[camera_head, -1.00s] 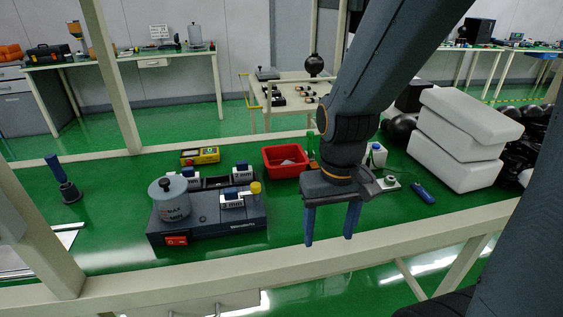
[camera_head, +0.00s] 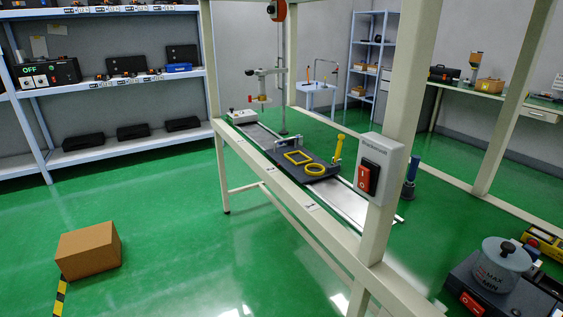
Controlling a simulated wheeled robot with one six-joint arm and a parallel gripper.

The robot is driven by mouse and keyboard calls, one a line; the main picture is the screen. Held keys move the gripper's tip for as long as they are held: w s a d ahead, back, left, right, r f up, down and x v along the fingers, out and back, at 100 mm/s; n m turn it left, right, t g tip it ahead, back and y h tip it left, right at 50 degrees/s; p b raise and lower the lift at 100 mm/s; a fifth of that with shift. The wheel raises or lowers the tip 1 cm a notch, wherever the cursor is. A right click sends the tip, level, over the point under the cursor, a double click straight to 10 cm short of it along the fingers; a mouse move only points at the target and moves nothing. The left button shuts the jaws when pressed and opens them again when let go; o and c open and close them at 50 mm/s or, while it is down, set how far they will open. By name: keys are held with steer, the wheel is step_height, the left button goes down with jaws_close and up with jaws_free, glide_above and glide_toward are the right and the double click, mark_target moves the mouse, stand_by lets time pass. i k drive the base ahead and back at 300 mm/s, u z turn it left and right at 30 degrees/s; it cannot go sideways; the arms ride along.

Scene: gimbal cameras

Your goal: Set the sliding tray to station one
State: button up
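The sliding tray (camera_head: 319,179) is a dark flat plate on a silver rail (camera_head: 350,207) along the green bench top. It carries a yellow square frame (camera_head: 298,157) and a yellow ring (camera_head: 316,169). A yellow upright handle (camera_head: 338,150) stands at its right side. The tray sits around the middle of the rail, with bare rail showing on both sides. Small pale labels (camera_head: 312,206) are on the bench's front edge; their text is too small to read. My gripper is outside the current view.
A grey box with a red switch (camera_head: 368,177) is on the near bench post. A stand with a clamp (camera_head: 262,85) is at the rail's far end. A cardboard box (camera_head: 88,250) lies on the open floor.

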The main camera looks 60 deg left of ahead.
mark_target(304, 165)
steer(key=u, duration=1.95)
steer(key=k, duration=1.3)
steer(key=u, duration=0.55)
steer(key=i, duration=0.8)
steer(key=u, duration=0.55)
steer(key=i, duration=0.9)
steer(key=z, duration=1)
steer(key=i, duration=0.9)
steer(key=z, duration=0.95)
